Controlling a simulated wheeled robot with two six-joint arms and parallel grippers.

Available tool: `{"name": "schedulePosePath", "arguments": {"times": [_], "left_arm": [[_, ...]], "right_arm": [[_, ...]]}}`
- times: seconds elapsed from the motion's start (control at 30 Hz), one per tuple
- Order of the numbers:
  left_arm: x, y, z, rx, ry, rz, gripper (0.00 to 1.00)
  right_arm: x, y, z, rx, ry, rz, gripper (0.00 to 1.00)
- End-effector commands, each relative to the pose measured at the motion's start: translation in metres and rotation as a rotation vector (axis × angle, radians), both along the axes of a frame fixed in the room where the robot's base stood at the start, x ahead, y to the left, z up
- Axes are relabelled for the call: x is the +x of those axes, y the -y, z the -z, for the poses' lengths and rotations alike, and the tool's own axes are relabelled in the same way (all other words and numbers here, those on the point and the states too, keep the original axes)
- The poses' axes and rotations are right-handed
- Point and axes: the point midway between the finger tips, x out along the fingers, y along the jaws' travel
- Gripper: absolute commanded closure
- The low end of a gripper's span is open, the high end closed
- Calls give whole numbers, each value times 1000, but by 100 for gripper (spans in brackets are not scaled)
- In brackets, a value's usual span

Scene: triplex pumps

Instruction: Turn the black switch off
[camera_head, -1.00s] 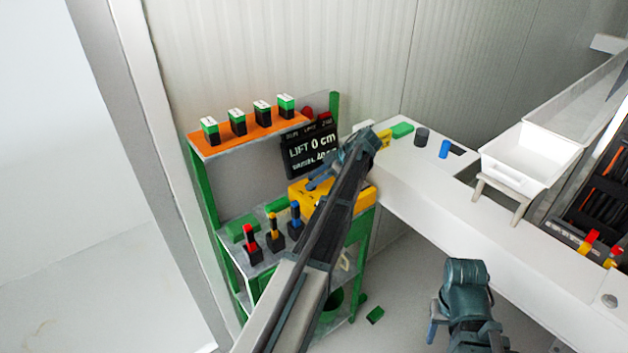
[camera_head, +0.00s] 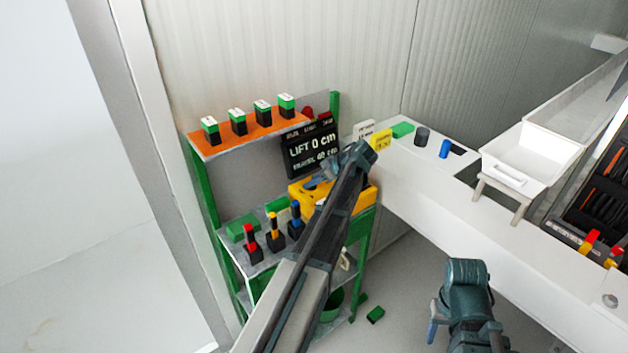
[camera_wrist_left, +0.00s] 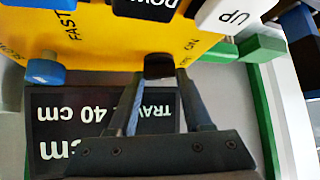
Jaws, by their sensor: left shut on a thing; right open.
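The black switch (camera_wrist_left: 158,67) shows in the left wrist view at the edge of a yellow control box (camera_wrist_left: 110,50), beside the ON lettering. My left gripper (camera_wrist_left: 152,78) is shut on it, with one finger on each side. Its lower part is hidden between the fingers. In the head view the yellow box (camera_head: 358,205) sits on the green rack, and my left gripper (camera_head: 320,180) reaches over it; the switch cannot be made out there. My right gripper (camera_head: 462,330) is open, low in the picture and away from the box.
A blue knob (camera_wrist_left: 45,72) and black and white buttons are on the box. A black display (camera_head: 308,150) reading LIFT 0 cm stands behind. Red, yellow and blue-topped levers (camera_head: 272,232) stand left on the shelf. A white bench (camera_head: 430,195) runs to the right.

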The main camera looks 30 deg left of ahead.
Motion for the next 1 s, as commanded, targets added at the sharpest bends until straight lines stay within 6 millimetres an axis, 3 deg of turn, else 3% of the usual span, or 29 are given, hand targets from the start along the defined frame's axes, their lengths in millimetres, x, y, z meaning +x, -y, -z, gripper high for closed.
{"name": "schedulePosePath", "arguments": {"times": [0.5, 1.0], "left_arm": [[-5, 0, 0, -2, 0, 310, 100], [-4, 0, 0, -2, 0, 369, 100]], "right_arm": [[0, 0, 0, 0, 0, 0, 50], [0, 0, 0, 0, 0, 0, 50]]}}
